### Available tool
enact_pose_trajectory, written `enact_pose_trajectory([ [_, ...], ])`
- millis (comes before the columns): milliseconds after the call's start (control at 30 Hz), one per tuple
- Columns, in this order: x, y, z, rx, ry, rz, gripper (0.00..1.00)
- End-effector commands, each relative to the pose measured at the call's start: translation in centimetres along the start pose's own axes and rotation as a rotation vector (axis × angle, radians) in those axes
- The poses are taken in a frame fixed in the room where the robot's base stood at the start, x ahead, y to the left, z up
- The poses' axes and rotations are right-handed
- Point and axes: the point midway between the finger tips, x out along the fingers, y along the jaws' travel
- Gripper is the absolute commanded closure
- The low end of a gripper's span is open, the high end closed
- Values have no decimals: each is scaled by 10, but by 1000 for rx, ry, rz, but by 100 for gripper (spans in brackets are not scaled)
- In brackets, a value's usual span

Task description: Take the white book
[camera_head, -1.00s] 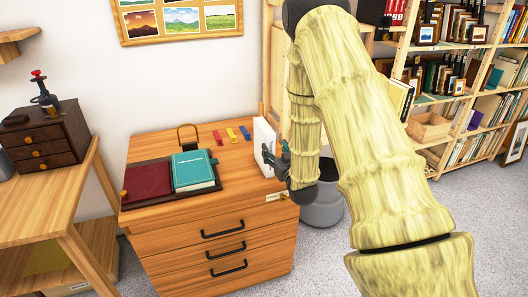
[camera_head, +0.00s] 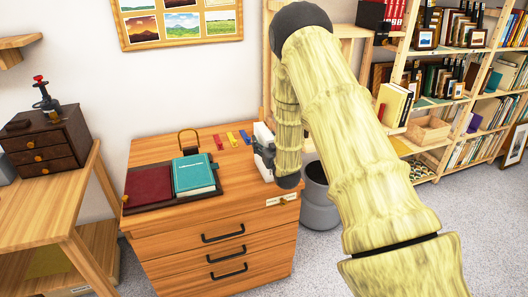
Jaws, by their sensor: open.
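The white book (camera_head: 263,131) stands upright near the right edge of the wooden drawer cabinet's top (camera_head: 160,148). My gripper (camera_head: 262,150) is at the book's near side, low beside it, and covers much of its lower part. The gripper is small and dark here, and its fingers are partly hidden by my arm. I cannot tell whether the fingers touch the book or reach around it.
A teal book (camera_head: 194,174) and a dark red folder (camera_head: 149,187) lie on the cabinet's left part. Several small coloured clips (camera_head: 232,138) lie at the back. A grey bin (camera_head: 318,198) stands right of the cabinet. Bookshelves (camera_head: 440,90) fill the right.

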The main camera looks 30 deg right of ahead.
Motion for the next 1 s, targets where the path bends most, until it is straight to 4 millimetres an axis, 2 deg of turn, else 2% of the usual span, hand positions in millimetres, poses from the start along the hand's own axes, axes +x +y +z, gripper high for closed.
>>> enact_pose_trajectory([
  [233,1,0,1,0,-1,0,41],
  [267,1,0,0,0,-1,0,45],
  [567,1,0,0,0,-1,0,99],
  [1000,2,0,-1,1,2,0,100],
])
